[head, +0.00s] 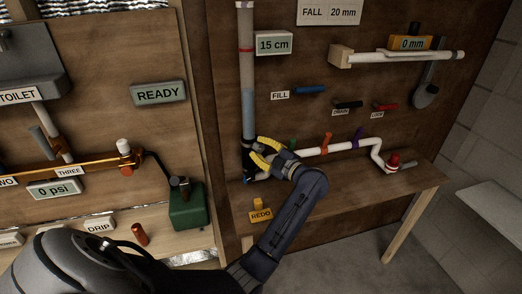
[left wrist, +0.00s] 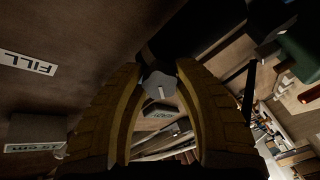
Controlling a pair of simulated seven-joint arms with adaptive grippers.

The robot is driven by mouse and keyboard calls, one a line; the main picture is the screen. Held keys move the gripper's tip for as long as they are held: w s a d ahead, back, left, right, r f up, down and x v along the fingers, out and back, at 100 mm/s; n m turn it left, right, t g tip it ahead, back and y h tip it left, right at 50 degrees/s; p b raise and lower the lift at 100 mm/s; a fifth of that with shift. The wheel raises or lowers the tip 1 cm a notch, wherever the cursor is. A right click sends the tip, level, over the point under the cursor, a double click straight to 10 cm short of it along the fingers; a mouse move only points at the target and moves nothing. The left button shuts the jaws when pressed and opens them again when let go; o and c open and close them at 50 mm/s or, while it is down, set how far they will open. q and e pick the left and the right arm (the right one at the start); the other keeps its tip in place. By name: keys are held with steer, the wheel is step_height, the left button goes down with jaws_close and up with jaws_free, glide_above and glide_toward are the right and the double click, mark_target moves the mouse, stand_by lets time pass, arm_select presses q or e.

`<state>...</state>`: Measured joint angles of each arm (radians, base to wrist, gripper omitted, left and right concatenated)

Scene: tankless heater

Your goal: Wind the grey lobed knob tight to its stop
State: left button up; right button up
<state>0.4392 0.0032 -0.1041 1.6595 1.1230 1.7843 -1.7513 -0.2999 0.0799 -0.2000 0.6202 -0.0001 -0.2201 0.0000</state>
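The grey lobed knob (left wrist: 160,84) shows in the left wrist view, between the tips of my left gripper's two yellow fingers (left wrist: 159,72). The fingertips lie close against both its sides, and the gripper looks shut on it. In the head view, my left gripper (head: 258,153) is at the foot of the upright clear pipe (head: 247,75) on the right-hand board. There the fingers and wrist hide the knob. My right gripper is in neither view.
A white pipe (head: 340,148) with coloured handles runs right from the gripper, above a wooden bench (head: 345,195). A yellow REDO block (head: 260,213) sits below the gripper. A green box (head: 188,207) and a READY sign (head: 159,93) are on the left.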

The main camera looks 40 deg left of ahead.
arm_select(q)
jaws_close()
steer(key=m, duration=0.3)
steer(key=shift+m, duration=0.4)
steer(key=m, duration=0.4)
steer(key=shift+o, duration=1.4)
jaws_free()
